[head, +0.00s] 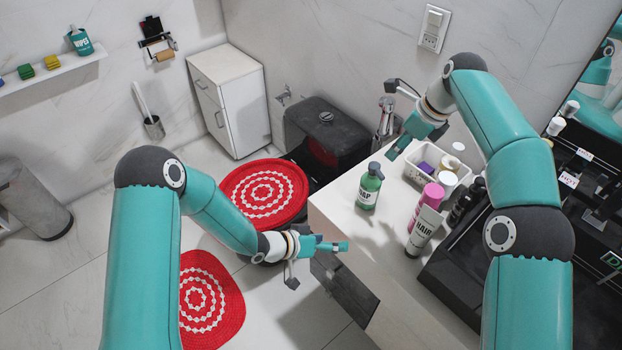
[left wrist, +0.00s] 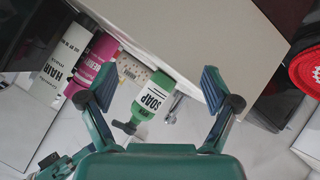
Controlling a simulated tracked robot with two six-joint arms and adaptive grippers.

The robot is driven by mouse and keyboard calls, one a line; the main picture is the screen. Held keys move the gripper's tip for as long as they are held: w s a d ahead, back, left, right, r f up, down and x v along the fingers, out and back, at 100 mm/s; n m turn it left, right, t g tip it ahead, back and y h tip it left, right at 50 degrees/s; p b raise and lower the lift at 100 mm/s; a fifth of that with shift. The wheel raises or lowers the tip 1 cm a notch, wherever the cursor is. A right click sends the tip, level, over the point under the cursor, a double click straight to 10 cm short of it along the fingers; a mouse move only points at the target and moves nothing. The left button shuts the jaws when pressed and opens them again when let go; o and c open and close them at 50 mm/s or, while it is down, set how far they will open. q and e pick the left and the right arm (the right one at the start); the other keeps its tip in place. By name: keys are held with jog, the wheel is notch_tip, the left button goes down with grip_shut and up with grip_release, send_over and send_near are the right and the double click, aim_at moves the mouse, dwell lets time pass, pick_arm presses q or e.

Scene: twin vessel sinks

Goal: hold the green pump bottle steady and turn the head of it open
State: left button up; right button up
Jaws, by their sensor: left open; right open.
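The green pump bottle (head: 369,187), labelled as soap, stands upright on the pale counter (head: 340,214) near its left edge, with its dark pump head on top. It also shows in the left wrist view (left wrist: 150,98), between and beyond the fingers. My left gripper (head: 340,247) is open and empty, left of the counter edge and in front of the bottle, apart from it. My right gripper (head: 392,120) is open and empty, above and behind the bottle, apart from it.
Right of the bottle stand a pink bottle (head: 432,194), a white hair tube (head: 423,233) and dark bottles (head: 468,197). A white basket (head: 413,174) holds small items behind. The counter between the green bottle and the hair tube is clear.

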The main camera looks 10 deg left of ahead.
aim_at(370, 186)
pick_arm(q)
jog(key=w+a+r+m+g+h, duration=0.1)
jog(key=w+a+r+m, duration=0.2)
jog(key=w+r+m, duration=0.25)
jog(key=w+a+r+m+h, duration=0.2)
jog(key=w+a+r+m, duration=0.1)
jog(key=w+r+m, duration=0.25)
jog(key=shift+n, duration=0.3)
jog(key=x, duration=1.6)
jog(key=shift+s+d+f, duration=0.1)
jog(key=shift+s+d, duration=0.05)
jog(key=shift+s, duration=0.25)
jog(key=c, duration=1.5)
